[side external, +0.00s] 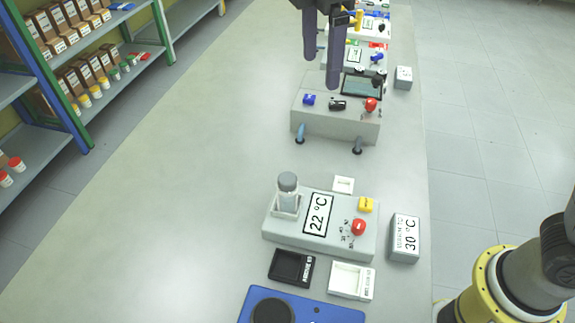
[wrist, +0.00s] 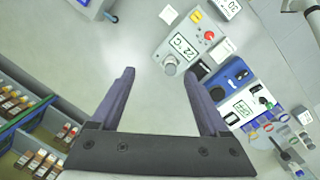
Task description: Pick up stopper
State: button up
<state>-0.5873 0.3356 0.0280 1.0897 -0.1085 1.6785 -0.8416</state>
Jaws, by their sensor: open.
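The stopper (side external: 287,181) is a grey round cap on top of a clear glass vessel (side external: 287,201). The vessel stands upright in a holder at the left end of a grey device (side external: 285,235) reading 22 °C. In the wrist view the stopper (wrist: 170,68) shows beyond my fingertips, between their lines. My gripper (side external: 320,73) is open and empty, with its fingers pointing down, high above the bench and farther back than the stopper. In the wrist view both dark fingers of my gripper (wrist: 159,72) are spread wide apart.
The long bench (side external: 180,220) is clear on its left. A second grey device (side external: 335,122) stands behind. A 30 °C block (side external: 405,240), black tray (side external: 292,268), white tray (side external: 351,281) and blue device (side external: 330,312) surround the first. Shelves (side external: 90,60) stand at left.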

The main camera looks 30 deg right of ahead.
jog(key=n, duration=0.2)
send_near(287, 178)
jog(key=shift+g+h, duration=0.4)
jog(key=f, duration=0.8)
jog(key=shift+w+d+f, duration=0.25)
jog(key=shift+w+d, duration=0.05)
jog(key=shift+d, duration=0.1)
grip_shut()
jog(key=shift+r, duration=0.1)
